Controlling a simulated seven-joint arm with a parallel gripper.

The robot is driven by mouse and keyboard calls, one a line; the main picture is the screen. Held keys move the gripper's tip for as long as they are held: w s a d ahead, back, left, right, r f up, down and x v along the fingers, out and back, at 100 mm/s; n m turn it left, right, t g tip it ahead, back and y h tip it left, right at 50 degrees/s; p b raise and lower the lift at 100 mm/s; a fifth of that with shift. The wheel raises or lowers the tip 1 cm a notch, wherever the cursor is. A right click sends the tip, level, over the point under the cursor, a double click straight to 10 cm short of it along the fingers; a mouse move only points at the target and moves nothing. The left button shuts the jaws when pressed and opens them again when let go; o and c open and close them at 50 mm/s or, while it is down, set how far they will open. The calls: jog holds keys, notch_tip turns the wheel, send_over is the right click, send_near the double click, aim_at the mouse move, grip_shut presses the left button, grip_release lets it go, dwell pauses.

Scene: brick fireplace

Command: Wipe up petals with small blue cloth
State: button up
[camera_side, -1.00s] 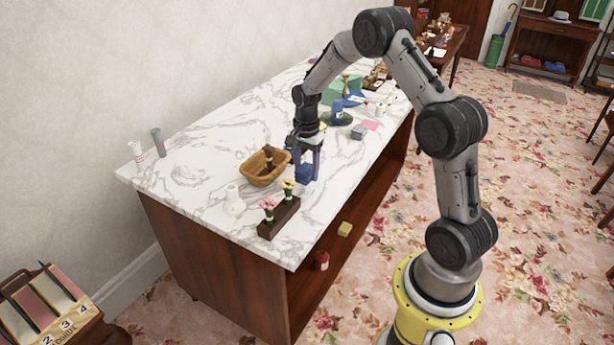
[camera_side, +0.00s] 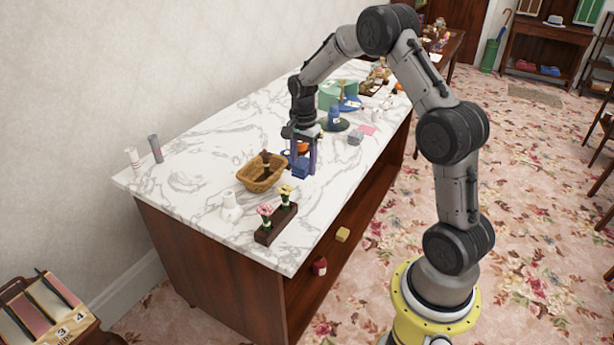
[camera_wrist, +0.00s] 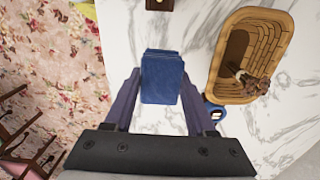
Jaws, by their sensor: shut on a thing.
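My gripper (camera_side: 302,172) is over the marble counter, fingers pointing down, shut on a small blue cloth (camera_wrist: 161,80). The cloth looks like a folded block between the fingertips; it also shows in the side view (camera_side: 300,168). I cannot tell whether it touches the counter. It is just right of the wicker basket (camera_side: 250,182) in the side view. A dark wooden holder (camera_side: 277,227) with a pink flower (camera_side: 265,210) and a yellow flower (camera_side: 285,190) stands nearer the front edge. I cannot make out loose petals on the marble.
The basket (camera_wrist: 225,88) holds a brush-like thing. A white vase (camera_side: 229,204) stands left of the flower holder. A blue round item (camera_wrist: 214,113) lies beside the basket. Behind my gripper are a grey block (camera_side: 355,138), a pink sheet (camera_side: 367,130) and other clutter. The left counter is mostly clear.

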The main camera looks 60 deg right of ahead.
aim_at(304, 195)
jog(key=shift+f, duration=0.15)
jog(key=shift+f, duration=3.6)
jog(key=shift+d+f, duration=0.2)
jog(key=shift+d, duration=0.05)
jog(key=shift+d+f, duration=0.15)
jog(key=shift+d, duration=3.5)
jog(key=shift+a, duration=3.95)
jog(key=shift+r, duration=4.1)
